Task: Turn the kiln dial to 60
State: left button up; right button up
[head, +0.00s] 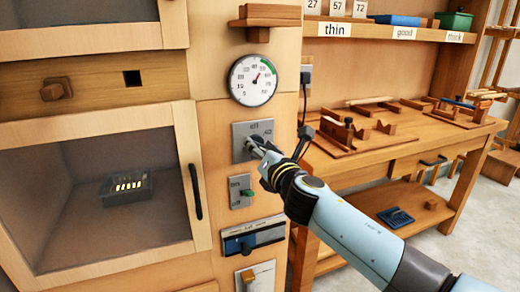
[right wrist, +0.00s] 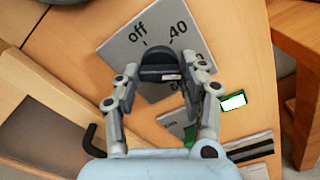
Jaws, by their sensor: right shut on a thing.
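The kiln dial is a dark knob (right wrist: 165,66) on a grey square plate (right wrist: 125,45) marked "off" and "40"; further numbers are partly hidden by the knob and fingers. In the head view the plate (head: 239,131) sits on the wooden kiln front, below the round gauge. My right gripper (head: 254,146) reaches in from the right and is shut on the knob; the right wrist view shows one finger (right wrist: 162,80) on each side of it. I cannot tell which number the knob points to. My left gripper is not in view.
Above the plate is a round gauge (head: 252,80). Below it are a switch with a green lever (head: 246,193) and a blue-and-black panel (head: 254,240). The glass-fronted kiln door (head: 184,125) with a black handle (head: 195,191) is on the left, a wooden workbench (head: 420,147) on the right.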

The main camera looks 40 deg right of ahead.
jog(key=m+b, duration=0.4)
jog(key=m, duration=0.7)
jog(key=shift+f, duration=0.1)
jog(key=shift+m, duration=0.4)
dwell(0.3)
jog(key=o, duration=1.2)
jog(key=shift+c, duration=0.2)
jog(key=v, duration=1.2)
jog(key=shift+a, duration=0.1)
